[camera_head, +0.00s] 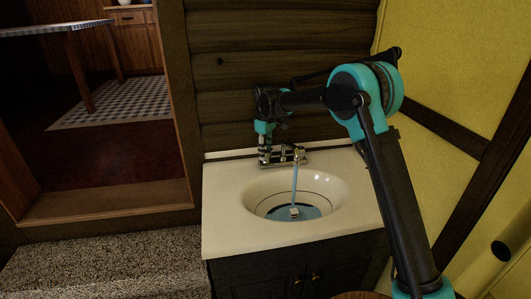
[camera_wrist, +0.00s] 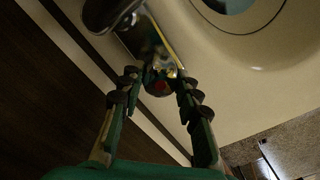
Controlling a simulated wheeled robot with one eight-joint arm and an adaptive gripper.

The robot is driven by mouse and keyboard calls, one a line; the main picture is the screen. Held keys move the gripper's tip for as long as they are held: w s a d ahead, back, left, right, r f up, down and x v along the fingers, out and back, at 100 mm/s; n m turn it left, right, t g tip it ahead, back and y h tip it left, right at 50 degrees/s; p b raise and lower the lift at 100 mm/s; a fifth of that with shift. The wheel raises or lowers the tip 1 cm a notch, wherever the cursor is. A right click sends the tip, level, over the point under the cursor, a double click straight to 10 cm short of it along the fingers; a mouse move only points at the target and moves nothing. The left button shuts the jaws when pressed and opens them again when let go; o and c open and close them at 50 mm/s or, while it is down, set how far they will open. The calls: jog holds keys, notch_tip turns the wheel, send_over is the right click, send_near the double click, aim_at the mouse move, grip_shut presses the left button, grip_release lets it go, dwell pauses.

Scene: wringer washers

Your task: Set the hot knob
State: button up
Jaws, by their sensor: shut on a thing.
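The hot knob (camera_wrist: 160,86), with a red mark on top, sits between the fingers of my gripper (camera_wrist: 157,92) in the wrist view. My gripper is shut on it from above. In the head view my gripper (camera_head: 265,147) is at the left end of the chrome faucet (camera_head: 290,155) and largely hides the knob there. A bluish stream of water (camera_head: 295,180) falls from the spout into the sink. How far the knob is turned I cannot tell.
The cream sink counter (camera_head: 228,232) has an oval basin with bluish water (camera_head: 275,212) and a small pale object (camera_head: 294,212) in it. A log wall (camera_head: 280,70) stands close behind the faucet. A doorway with a table (camera_head: 60,30) is at the left.

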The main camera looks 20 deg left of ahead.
aim_at(266, 150)
jog(key=o, duration=1.2)
jog(key=shift+c, duration=0.2)
notch_tip(266, 150, up, 12)
